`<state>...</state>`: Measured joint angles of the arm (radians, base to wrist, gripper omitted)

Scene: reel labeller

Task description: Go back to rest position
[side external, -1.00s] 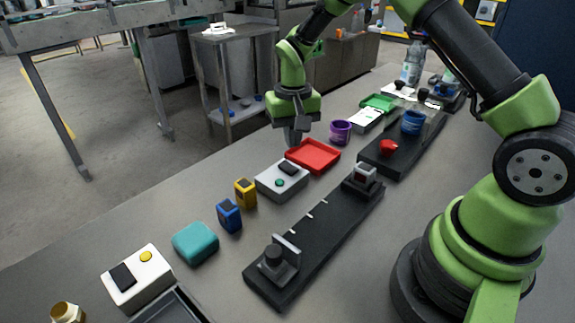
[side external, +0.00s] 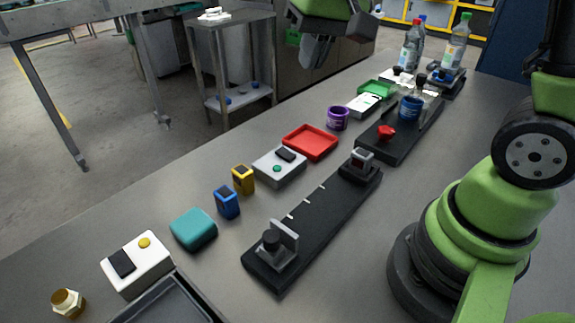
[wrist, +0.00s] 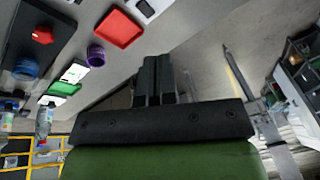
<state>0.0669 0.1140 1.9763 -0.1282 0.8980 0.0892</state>
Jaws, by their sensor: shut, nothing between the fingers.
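My gripper (side external: 318,50) is raised high above the table at the top of the side view, with its fingers pointing down. In the wrist view the two dark fingers of my gripper (wrist: 154,80) are together with nothing between them. It touches none of the table's objects. The nearest things in the picture are the purple cup (side external: 338,118) and the red tray (side external: 310,142), which lie well below it on the table. The upper part of my arm is outside the side view.
The grey table (side external: 370,225) holds a long black fixture (side external: 315,225), a second black fixture (side external: 400,135), a grey button box (side external: 279,166), blue (side external: 227,203) and yellow (side external: 243,180) blocks, a teal block (side external: 194,229) and a white box (side external: 137,264). Bottles (side external: 455,45) stand at the far end.

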